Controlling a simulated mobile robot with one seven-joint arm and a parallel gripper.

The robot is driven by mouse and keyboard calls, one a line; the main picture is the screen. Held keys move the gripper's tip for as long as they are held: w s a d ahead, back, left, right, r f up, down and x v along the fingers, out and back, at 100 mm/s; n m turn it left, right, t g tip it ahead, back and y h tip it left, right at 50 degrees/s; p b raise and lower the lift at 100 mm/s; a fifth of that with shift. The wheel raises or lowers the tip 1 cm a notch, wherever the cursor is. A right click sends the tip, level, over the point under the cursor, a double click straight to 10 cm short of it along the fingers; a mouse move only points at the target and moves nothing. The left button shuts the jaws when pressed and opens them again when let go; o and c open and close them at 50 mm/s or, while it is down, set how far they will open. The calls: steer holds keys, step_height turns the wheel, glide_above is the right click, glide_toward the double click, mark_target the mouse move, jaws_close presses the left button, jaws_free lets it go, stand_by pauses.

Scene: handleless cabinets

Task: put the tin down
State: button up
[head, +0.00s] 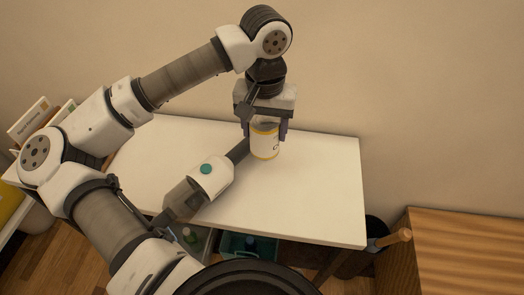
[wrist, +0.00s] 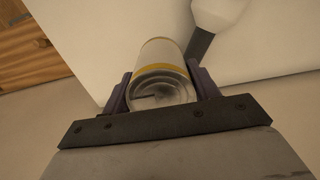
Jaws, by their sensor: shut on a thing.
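The tin (head: 265,142) is white with yellow bands and stands upright between the fingers of my gripper (head: 264,130). It is over the white table (head: 325,190), toward the back edge. I cannot tell whether its base touches the tabletop. In the wrist view the tin (wrist: 161,72) sits between the two dark fingers of my gripper (wrist: 163,88), with its round metal end nearest the camera. My gripper is shut on the tin.
A white and grey device with a teal button (head: 207,168) lies on the table just left of the tin, its dark nozzle close to it. The table's right side is clear. A wooden cabinet (head: 465,250) stands at the right, and bins (head: 250,246) sit below the table.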

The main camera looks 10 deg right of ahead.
mark_target(265, 153)
step_height(265, 153, down, 8)
steer(key=shift+f+p, duration=0.2)
steer(key=shift+p, duration=0.45)
steer(key=shift+f, duration=0.45)
steer(key=shift+f+b, duration=0.15)
steer(key=shift+b, duration=0.15)
steer(key=o, duration=1)
steer(key=shift+o, duration=0.2)
